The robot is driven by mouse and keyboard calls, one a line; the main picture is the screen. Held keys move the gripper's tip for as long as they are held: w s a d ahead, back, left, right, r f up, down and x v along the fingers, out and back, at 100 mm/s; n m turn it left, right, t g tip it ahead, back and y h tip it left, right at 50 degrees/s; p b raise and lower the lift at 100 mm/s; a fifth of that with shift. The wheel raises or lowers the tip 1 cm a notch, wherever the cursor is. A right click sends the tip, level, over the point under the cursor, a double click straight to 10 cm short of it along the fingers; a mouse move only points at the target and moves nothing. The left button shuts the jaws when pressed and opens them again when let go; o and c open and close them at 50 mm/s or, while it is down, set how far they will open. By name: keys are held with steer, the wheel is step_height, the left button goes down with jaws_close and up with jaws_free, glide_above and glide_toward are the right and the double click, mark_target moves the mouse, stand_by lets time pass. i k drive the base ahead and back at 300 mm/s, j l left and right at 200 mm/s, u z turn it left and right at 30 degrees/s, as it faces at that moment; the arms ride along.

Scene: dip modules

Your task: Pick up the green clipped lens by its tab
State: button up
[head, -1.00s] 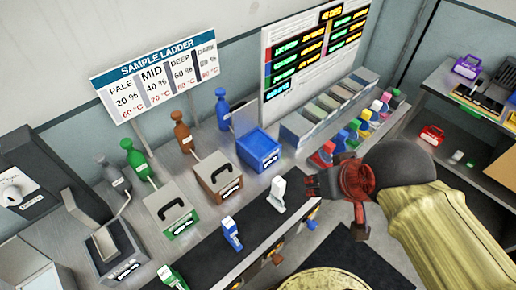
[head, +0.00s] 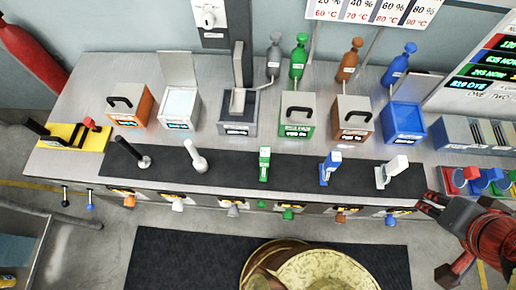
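A small upright piece with a green clip and a pale label (head: 264,164) stands on the black mat on the bench, at the middle of the head view. It looks like the green clipped lens; its lens and tab are too small to tell apart. My gripper (head: 439,238) is at the right edge of the view, in front of the bench, well to the right of the green piece. Its two dark fingers are spread apart with nothing visible between them. Part of the gripper is cut off by the frame.
On the same black mat (head: 225,176) stand a blue clipped piece (head: 330,166), a white one (head: 391,171), a white handle (head: 195,157) and a black handle (head: 132,152). Behind are lidded boxes, including a green-fronted one (head: 297,130) and a blue one (head: 404,121). Coloured knobs line the bench front.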

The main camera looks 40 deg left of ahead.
mark_target(264, 156)
steer(key=u, duration=0.4)
steer(key=k+u, duration=0.1)
steer(key=u, duration=0.3)
steer(key=j+u, duration=0.1)
steer(key=u, duration=0.3)
steer(key=k+j+u, duration=0.1)
steer(key=u, duration=0.35)
steer(key=i+j, duration=0.25)
steer(key=j, duration=0.3)
